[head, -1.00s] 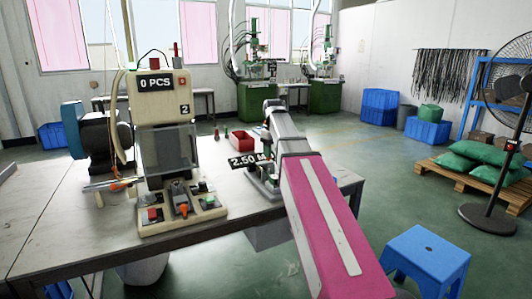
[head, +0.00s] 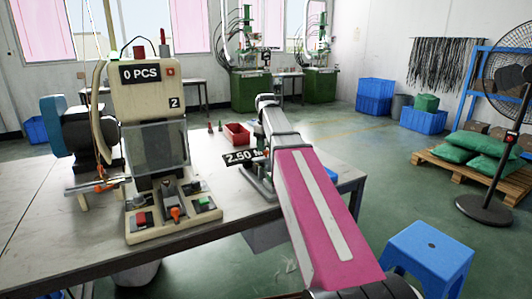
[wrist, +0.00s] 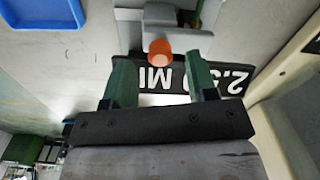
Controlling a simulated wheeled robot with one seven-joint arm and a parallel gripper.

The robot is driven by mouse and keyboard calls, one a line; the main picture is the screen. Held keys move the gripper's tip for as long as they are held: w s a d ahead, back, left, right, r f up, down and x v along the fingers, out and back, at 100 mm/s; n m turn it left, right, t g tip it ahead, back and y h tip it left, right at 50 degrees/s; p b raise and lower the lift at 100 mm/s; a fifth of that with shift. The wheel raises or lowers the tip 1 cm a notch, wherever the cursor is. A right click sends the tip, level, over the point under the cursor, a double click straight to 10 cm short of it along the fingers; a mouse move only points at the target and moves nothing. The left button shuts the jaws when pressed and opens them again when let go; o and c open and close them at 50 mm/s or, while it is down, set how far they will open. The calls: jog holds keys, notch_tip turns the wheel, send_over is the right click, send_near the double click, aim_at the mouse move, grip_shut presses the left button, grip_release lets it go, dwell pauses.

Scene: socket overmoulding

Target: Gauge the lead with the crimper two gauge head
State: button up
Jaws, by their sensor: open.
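The crimper marked 2 (head: 150,115) stands on the table at the left, its display reading 0 PCS. The gauge head is a grey block (wrist: 172,17) with an orange knob (wrist: 160,54) and a black 2.50 plate (wrist: 226,78). The plate also shows in the head view (head: 238,157), partly hidden by my arm. My gripper (wrist: 158,66) is open, with its two green fingers on either side of the knob and nothing held. My arm hides the gripper in the head view. An orange strand (head: 104,184) shows left of the crimper; I cannot tell whether it is the lead.
A red bin (head: 237,136) sits on the table (head: 60,245) behind the plate, with small bottles beside it. A blue stool (head: 428,254) stands at the right front. A pallet with green sacks (head: 480,150) and a fan (head: 497,150) are farther right.

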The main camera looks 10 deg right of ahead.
aim_at(266, 151)
jog(key=shift+f, duration=1.6)
grip_shut()
jog(key=shift+w+d, duration=0.25)
jog(key=shift+d, duration=0.45)
jog(key=shift+w+d, duration=0.25)
jog(key=shift+d, duration=0.5)
jog(key=shift+w+d, duration=0.25)
jog(key=shift+d, duration=0.45)
grip_release()
jog(key=shift+d, duration=0.15)
